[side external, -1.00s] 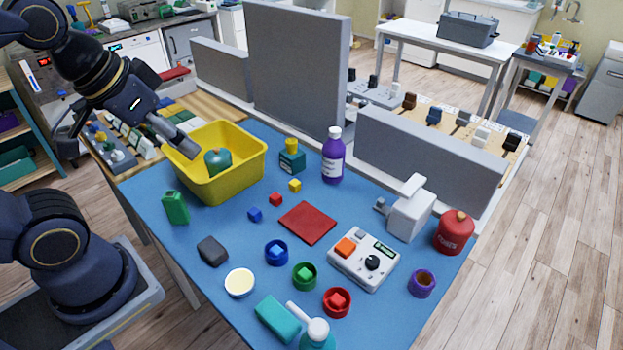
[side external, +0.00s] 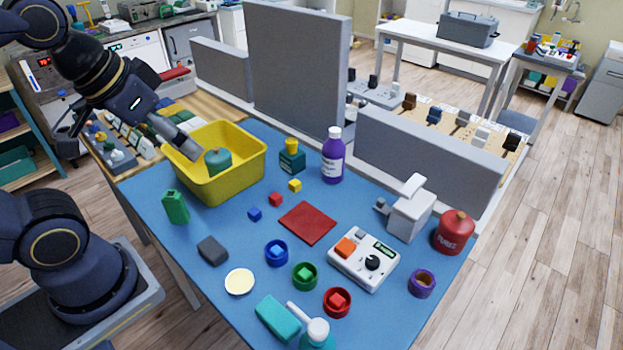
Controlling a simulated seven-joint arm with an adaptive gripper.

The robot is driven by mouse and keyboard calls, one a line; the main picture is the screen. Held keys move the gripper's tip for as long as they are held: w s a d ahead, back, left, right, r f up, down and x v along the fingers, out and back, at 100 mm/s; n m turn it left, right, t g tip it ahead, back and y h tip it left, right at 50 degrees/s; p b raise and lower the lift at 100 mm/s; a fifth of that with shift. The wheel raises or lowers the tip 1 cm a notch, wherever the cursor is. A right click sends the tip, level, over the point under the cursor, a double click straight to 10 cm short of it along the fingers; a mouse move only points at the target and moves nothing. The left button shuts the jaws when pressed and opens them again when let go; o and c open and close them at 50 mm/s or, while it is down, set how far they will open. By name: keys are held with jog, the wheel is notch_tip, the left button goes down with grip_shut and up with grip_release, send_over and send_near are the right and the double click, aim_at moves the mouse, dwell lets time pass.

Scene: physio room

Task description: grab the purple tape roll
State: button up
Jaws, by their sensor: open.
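The purple tape roll (side external: 422,284) lies on the blue table top (side external: 378,318) near its right edge, to the right of the white device with a dial. It is a short purple ring with a brownish inside. My gripper (side external: 128,152) is at the upper left, near the left rim of the yellow bin (side external: 233,182), far from the roll. One finger shows by the bin's rim and another part hangs further left. The gripper is open, and I see nothing between its fingers.
A red jar (side external: 454,232), a white dispenser (side external: 408,212) and the dial device (side external: 363,259) stand near the roll. A purple bottle (side external: 333,158) stands at the back before grey partitions (side external: 430,160). Red, green and blue rings lie in the middle front. A teal object sits in the bin.

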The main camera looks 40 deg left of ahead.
jog(key=w+d+r+m+t, duration=0.1)
jog(key=w+d+r+m, duration=0.15)
jog(key=w, duration=0.35)
jog(key=w+d+r+m+t, duration=0.1)
jog(key=w+d+r+m, duration=0.15)
jog(key=w+r, duration=0.2)
jog(key=m+g+h, duration=0.4)
jog(key=m+g, duration=0.2)
jog(key=m, duration=0.2)
send_over(423, 280)
jog(key=s+a, duration=0.2)
jog(key=s, duration=0.1)
notch_tip(423, 280, down, 35)
jog(key=shift+w+x, duration=0.15)
jog(key=shift+x, duration=1.35)
jog(key=shift+w+x, duration=0.15)
jog(key=shift+x, duration=1.4)
jog(key=shift+d+r, duration=0.1)
jog(key=c, duration=1.2)
